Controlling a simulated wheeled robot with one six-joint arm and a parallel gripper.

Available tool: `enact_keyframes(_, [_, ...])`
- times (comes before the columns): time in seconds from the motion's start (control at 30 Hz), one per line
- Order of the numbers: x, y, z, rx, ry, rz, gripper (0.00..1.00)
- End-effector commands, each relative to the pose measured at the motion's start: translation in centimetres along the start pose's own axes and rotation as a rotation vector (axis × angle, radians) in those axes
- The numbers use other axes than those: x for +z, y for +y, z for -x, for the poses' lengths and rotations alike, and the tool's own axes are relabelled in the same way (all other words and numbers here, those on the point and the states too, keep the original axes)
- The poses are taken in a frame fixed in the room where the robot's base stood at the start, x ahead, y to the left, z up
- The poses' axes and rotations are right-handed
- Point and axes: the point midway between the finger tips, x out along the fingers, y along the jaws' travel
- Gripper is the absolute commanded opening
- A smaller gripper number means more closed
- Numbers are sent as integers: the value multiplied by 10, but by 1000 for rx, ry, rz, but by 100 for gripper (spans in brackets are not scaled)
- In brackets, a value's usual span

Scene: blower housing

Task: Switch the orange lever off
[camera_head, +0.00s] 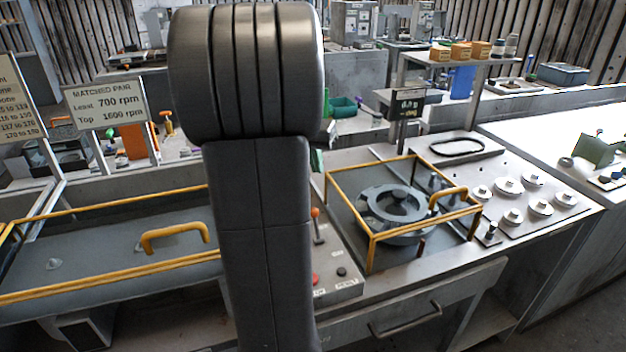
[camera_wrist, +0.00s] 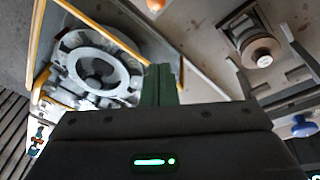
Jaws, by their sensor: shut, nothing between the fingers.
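The orange lever (camera_head: 315,213) stands on a grey control panel just right of my arm in the head view. It has an orange knob on a thin metal stem, leaning slightly left in the picture. I cannot tell its on or off position. An orange knob (camera_wrist: 155,5), probably the lever's, is cut off by the top edge of the wrist view. My gripper (camera_wrist: 161,84) shows there as green fingers held together, empty and apart from that knob. In the head view my arm hides most of the gripper; only a green bit shows beside the arm.
A red button (camera_head: 316,279) and a black knob (camera_head: 342,271) sit on the panel nearer the front. A yellow guard frame (camera_head: 372,250) surrounds a round grey blower housing (camera_head: 396,205) to the right. Another yellow-railed guard (camera_head: 110,268) lies left of my arm.

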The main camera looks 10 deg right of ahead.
Motion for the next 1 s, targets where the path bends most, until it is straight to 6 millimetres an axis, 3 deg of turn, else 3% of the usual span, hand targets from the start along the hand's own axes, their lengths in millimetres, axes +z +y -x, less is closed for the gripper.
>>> enact_keyframes(0.57, [0, 0, -4, 0, -1, 0, 0])
enact_keyframes(0.77, [1, 0, -31, 2, -4, 0, 0])
enact_keyframes(1.0, [1, 1, -83, 2, -5, 0, 0])
